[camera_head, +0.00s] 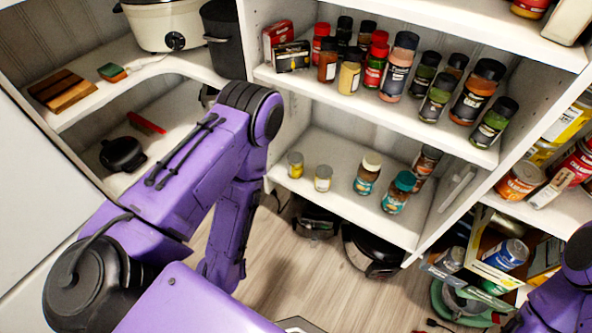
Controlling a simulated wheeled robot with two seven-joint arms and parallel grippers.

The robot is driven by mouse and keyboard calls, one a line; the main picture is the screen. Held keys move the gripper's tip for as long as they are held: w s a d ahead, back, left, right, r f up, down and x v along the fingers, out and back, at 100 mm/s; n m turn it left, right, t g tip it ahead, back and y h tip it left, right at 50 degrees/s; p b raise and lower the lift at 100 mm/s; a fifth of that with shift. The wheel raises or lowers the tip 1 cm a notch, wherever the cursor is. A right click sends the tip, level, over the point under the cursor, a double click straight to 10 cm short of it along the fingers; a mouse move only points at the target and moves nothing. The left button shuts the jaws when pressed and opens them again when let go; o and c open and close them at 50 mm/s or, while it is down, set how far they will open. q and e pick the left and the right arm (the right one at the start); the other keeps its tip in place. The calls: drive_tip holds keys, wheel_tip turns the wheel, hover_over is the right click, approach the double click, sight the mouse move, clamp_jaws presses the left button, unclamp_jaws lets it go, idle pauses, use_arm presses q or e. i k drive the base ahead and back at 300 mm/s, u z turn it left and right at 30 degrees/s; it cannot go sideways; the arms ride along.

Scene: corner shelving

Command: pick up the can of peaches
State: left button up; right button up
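I cannot read any label clearly enough to be sure which can holds the peaches. A can with an orange label (520,181) stands at the front of the right shelf. Two small cans, a yellowish one (295,165) and a pale one (323,178), stand on the lower middle shelf. My purple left arm crosses the left half of the view and bends downward; its gripper does not show. Only a piece of my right arm shows at the lower right edge, and its gripper does not show.
Several spice jars (398,67) fill the upper middle shelf. A white cooker (165,26) is at upper left. A box with a blue can (506,254) is at lower right. A dark round appliance (372,252) sits beneath the shelves.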

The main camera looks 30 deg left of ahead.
sight(295, 158)
drive_tip(key=z, duration=2.4)
drive_tip(key=k, duration=0.8)
drive_tip(key=u, duration=1.85)
drive_tip(key=i, duration=0.5)
